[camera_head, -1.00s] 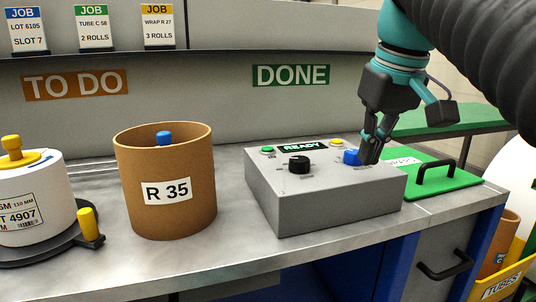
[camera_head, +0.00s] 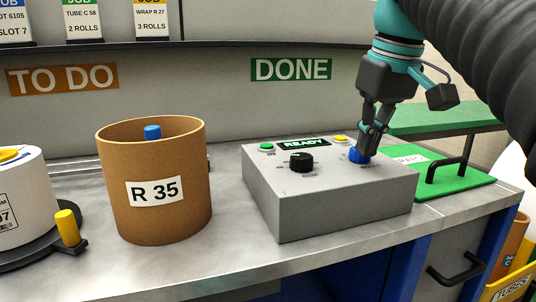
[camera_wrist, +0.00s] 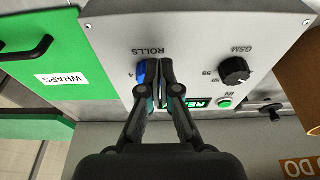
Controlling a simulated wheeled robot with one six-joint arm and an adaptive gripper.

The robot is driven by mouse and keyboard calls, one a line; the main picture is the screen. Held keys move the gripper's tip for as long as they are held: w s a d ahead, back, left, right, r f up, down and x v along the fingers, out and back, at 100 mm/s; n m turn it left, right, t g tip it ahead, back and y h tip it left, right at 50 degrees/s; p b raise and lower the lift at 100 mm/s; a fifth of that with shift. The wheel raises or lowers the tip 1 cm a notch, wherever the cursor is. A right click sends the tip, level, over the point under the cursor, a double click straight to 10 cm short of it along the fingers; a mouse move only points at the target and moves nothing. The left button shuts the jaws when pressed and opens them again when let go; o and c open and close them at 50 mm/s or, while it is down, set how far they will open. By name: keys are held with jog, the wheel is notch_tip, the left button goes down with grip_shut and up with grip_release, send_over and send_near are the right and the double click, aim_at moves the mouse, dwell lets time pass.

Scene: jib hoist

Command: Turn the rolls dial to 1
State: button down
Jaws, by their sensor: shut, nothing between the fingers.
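The grey control box (camera_head: 330,205) stands on the metal bench, its display (camera_head: 304,142) reading "READY". The blue rolls dial (camera_head: 358,156) is on the right of its top face. My gripper (camera_head: 364,150) points down at the dial, fingers together. In the wrist view my gripper (camera_wrist: 160,80) is at the blue dial (camera_wrist: 142,72), whose blue shows beside one finger; the fingers cover much of it. I cannot tell its setting; a "4" shows beside it. The black GSM dial (camera_head: 301,162) is left of it.
A green button (camera_head: 267,147) and a yellow button (camera_head: 341,139) sit on the box's back edge. A cardboard tube (camera_head: 155,220) labelled R 35 stands to the left. A green lid with a black handle (camera_head: 450,172) is to the right.

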aim_at(378, 166)
jog(key=shift+f, duration=0.6)
jog(key=shift+w+d+r+p, duration=0.1)
jog(key=shift+w+d+p, duration=0.1)
jog(key=shift+d+p, duration=0.65)
dwell(0.5)
jog(key=shift+w+d+p, duration=0.25)
jog(key=shift+d+p, duration=0.05)
jog(key=shift+d, duration=0.1)
dwell(0.4)
jog(key=shift+s+d, duration=0.1)
jog(key=shift+s+d, duration=0.1)
jog(key=shift+s, duration=0.1)
jog(key=shift+w+v, duration=0.2)
jog(key=shift+v, duration=0.75)
jog(key=shift+w+v, duration=0.25)
jog(key=shift+v, duration=0.7)
jog(key=shift+w+v, duration=0.2)
jog(key=shift+v, duration=0.75)
jog(key=shift+r, duration=0.2)
